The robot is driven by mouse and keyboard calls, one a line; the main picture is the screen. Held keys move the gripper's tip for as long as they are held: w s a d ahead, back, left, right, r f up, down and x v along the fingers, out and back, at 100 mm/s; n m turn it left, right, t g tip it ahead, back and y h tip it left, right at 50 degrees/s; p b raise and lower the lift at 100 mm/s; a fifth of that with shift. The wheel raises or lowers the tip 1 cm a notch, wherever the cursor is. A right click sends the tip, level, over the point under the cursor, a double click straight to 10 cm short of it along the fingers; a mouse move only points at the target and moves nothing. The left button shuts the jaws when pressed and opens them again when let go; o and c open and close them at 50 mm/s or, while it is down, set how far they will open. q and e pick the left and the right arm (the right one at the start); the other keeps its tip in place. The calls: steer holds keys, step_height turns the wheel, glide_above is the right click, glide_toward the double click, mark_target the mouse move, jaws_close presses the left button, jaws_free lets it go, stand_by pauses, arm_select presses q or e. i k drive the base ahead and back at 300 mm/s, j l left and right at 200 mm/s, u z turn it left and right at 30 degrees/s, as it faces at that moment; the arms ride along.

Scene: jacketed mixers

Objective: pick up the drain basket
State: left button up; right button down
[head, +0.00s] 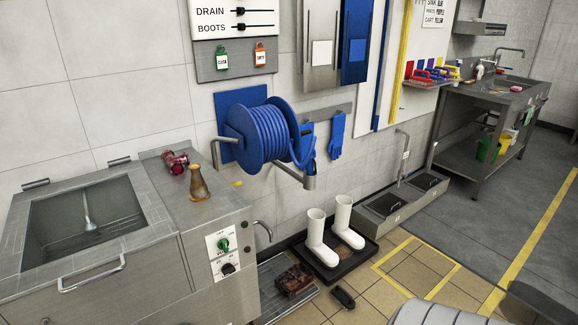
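A dark reddish-brown, box-like object (295,280), which looks like the drain basket, sits at the grey floor grating (272,305) in the lower middle of the head view. It looks dirty, and its contents are too small to make out. I cannot tell whether it is set into the grating or lies on top. Neither of my grippers shows in the head view.
White boots (319,240) stand in a black tray (338,266) behind the basket. A small black object (343,298) lies on the tiles to its right. A steel unit (165,255) stands left; a blue hose reel (265,135) hangs above. A grey rounded body (440,313) is lower right.

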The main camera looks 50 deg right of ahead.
mark_target(295, 280)
steer(key=z, duration=1.7)
steer(key=i+l+u, duration=0.1)
